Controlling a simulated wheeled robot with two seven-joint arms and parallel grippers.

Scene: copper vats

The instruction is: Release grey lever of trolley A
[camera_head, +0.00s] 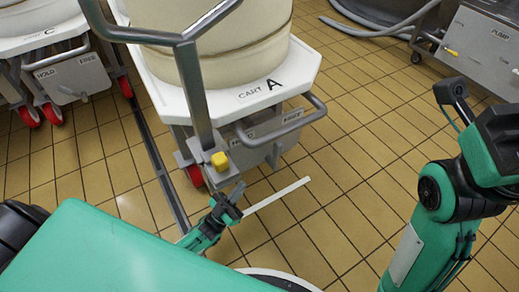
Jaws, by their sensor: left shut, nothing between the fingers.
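Trolley A (305,62) is a white cart marked "CART A" carrying a large cream vat (220,50). Under its near edge is a grey plate (250,156) with small labels partly covered by the handle. A small grey lever (274,154) seems to hang at the plate's right side; its exact position is hard to tell. My left gripper (238,190) is shut and empty, low in front of the plate and apart from it, to the lower left of the lever. My right arm comes in at the right; its gripper does not show.
A grey loop handle (290,122) juts from the cart's front right. A grey post with a yellow knob (220,159) stands at its left corner, above a red wheel (195,176). Cart C (72,78) is at left, a pump unit (485,45) at upper right.

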